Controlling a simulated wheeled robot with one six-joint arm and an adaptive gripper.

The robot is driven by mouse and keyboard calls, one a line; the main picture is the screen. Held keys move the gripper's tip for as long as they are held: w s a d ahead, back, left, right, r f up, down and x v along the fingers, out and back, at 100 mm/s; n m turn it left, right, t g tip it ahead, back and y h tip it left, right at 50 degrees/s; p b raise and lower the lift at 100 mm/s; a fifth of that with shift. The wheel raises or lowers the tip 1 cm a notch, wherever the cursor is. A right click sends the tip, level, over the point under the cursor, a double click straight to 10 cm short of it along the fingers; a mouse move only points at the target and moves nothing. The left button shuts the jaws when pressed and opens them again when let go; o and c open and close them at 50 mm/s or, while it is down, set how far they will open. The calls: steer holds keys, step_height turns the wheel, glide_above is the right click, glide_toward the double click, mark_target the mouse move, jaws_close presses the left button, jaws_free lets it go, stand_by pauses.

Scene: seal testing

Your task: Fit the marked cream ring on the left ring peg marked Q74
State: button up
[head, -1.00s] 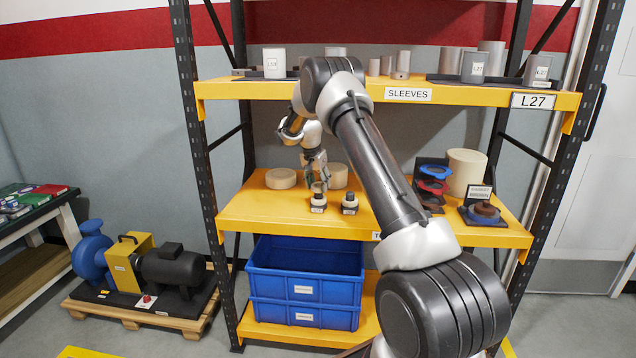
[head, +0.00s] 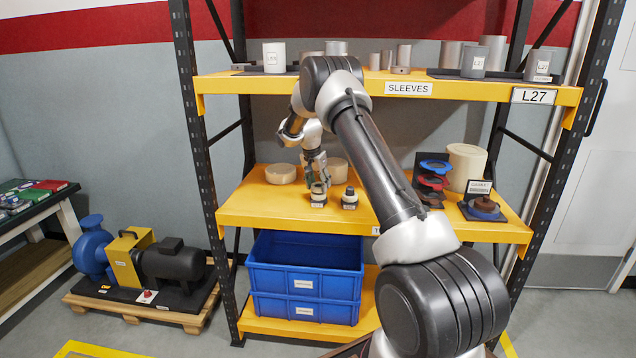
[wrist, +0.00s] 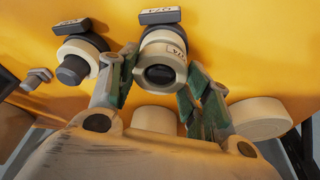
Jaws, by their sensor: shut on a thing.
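The marked cream ring (wrist: 172,50) is between the fingers of my gripper (wrist: 160,92) in the wrist view, which are shut on it. It is in line with the left ring peg (head: 318,203) on the middle shelf, and dark peg material shows inside its hole. I cannot tell how far down the ring sits. The peg's label (wrist: 160,15) is upside down in the wrist view and looks like Q74. A second peg (head: 350,201) stands just to the right in the head view; in the wrist view it is at left, with a cream collar below its dark tip (wrist: 72,70).
Two cream discs (head: 281,174) (head: 337,171) lie behind the pegs. Blue and red gaskets (head: 434,173) and a cream cylinder (head: 466,168) stand at the right of the shelf. The sleeves shelf (head: 300,86) is above, blue crates (head: 305,280) below.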

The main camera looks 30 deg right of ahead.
steer(key=shift+f, duration=0.35)
steer(key=o, duration=1.1)
steer(key=shift+r, duration=0.1)
steer(key=shift+r, duration=3.45)
